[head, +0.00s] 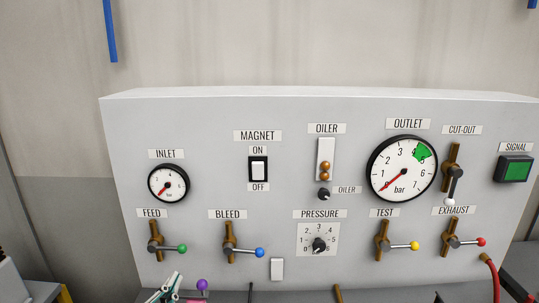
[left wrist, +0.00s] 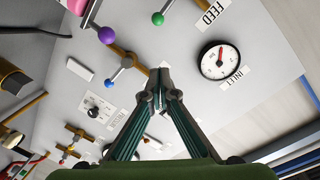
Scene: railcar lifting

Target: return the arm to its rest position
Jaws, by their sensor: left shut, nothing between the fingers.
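My left gripper (head: 172,285) shows at the bottom of the head view, below the feed valve and left of a purple knob (head: 202,284). In the left wrist view my left gripper (left wrist: 158,78) has its fingers together with nothing between them, in front of the grey control panel (left wrist: 190,90). Most of my left arm is out of the picture. My right gripper is in neither view.
The panel (head: 300,110) carries feed (head: 155,240), bleed (head: 230,240), test (head: 383,242) and exhaust (head: 452,240) valves with protruding levers. An inlet gauge (head: 169,183) and outlet gauge (head: 402,168) read near zero. The signal lamp (head: 514,169) is green. A red hose (head: 492,272) hangs at lower right.

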